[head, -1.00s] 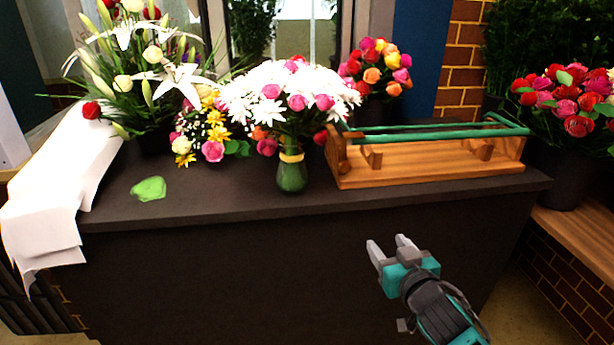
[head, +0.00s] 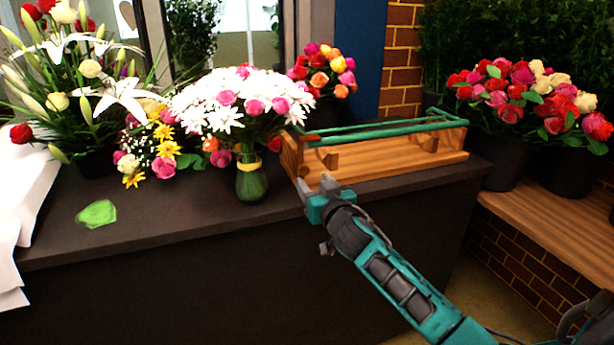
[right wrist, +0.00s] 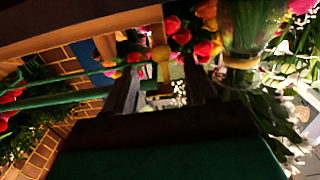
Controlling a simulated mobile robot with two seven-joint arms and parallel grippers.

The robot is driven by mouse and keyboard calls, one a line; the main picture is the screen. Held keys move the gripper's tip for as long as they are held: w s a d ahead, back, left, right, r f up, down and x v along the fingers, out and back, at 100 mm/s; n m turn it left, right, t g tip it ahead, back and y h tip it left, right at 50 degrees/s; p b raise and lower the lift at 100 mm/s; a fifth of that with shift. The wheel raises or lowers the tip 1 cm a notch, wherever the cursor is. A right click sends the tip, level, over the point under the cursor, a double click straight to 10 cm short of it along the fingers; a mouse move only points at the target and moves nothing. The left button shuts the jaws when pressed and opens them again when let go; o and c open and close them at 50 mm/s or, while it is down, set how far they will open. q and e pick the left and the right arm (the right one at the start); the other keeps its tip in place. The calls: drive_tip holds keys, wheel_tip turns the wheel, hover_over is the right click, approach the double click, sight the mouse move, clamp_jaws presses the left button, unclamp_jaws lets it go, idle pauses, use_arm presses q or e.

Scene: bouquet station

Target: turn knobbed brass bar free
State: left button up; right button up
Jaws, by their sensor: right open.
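A wooden rack (head: 395,160) with green rails (head: 380,133) stands on the dark counter. A small reddish-brown end piece (head: 311,137) shows at the rack's left end; I cannot tell whether it is the brass bar. In the right wrist view, a small round golden knob (right wrist: 160,53) lies beyond and between my fingertips, near the rack's wooden edge. My right gripper (head: 316,184) is open at the rack's front left corner; its fingers also show in the right wrist view (right wrist: 163,82). Contact with the knob cannot be told. My left gripper is not in view.
A green vase (head: 251,184) of white and pink flowers stands close to the left of the rack. A green leaf-like piece (head: 97,213) lies on the counter (head: 170,220). Buckets of roses (head: 520,95) stand at the right. The counter's front left is mostly clear.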

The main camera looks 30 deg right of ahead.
sight(305, 172)
drive_tip(key=shift+x, duration=2.55)
drive_tip(key=shift+a, duration=0.1)
clamp_jaws()
